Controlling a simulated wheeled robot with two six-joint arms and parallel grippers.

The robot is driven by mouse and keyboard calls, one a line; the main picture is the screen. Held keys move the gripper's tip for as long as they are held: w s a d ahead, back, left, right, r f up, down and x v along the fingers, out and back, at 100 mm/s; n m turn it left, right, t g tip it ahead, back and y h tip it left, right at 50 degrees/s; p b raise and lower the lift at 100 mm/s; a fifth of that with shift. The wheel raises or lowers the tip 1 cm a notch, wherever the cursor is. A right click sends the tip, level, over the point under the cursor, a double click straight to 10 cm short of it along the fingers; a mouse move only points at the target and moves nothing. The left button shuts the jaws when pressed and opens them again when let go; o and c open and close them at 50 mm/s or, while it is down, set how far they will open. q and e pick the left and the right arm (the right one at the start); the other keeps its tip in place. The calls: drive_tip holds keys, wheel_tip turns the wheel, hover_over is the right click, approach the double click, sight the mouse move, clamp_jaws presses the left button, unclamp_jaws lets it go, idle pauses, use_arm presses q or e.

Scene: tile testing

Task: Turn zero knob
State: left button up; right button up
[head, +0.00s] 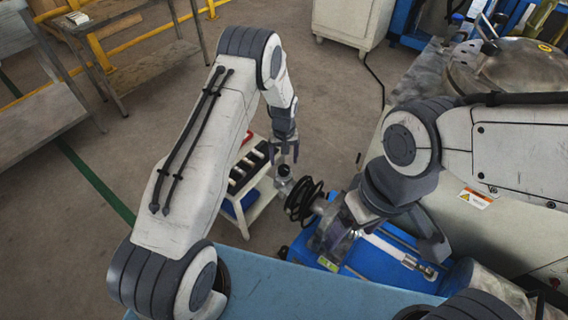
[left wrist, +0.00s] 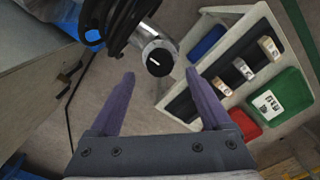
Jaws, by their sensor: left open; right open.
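The zero knob (left wrist: 160,62) is a small black round cap with a white line, on the end of a silver cylinder (left wrist: 152,42) beside black coils. In the left wrist view, it appears between my open left fingertips (left wrist: 160,76), slightly beyond them; I see no contact. In the head view, my left gripper (head: 285,158) points down just above the silver end (head: 284,184); the knob's face is hard to make out there. My right gripper (head: 340,235) is open over the blue equipment, its fingers partly blending with what lies behind.
Black coils (head: 304,202) sit right beside the silver end. A white cart (head: 262,200) with dark, red and blue bins stands below and left. A metal drum (head: 515,68) is at upper right.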

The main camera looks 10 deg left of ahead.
sight(284, 168)
use_arm(q)
wheel_tip(284, 168, up, 6)
drive_tip(key=shift+f+p, duration=0.15)
drive_tip(key=shift+p, duration=0.25)
drive_tip(key=s+d+r+m, duration=0.3)
drive_tip(key=s+d+r, duration=0.3)
drive_tip(key=r, duration=0.2)
drive_tip(key=s+d+r+m, duration=0.2)
drive_tip(key=s+d+r, duration=0.35)
drive_tip(key=r, duration=0.35)
drive_tip(key=s+r+m+h, duration=0.1)
drive_tip(key=s+r+m, duration=0.25)
drive_tip(key=s, duration=0.75)
drive_tip(key=s+r+m, duration=0.3)
drive_tip(key=s+r, duration=0.1)
drive_tip(key=s, duration=0.8)
wheel_tip(284, 168, up, 22)
drive_tip(key=p, duration=2.2)
drive_tip(key=shift+a, duration=0.35)
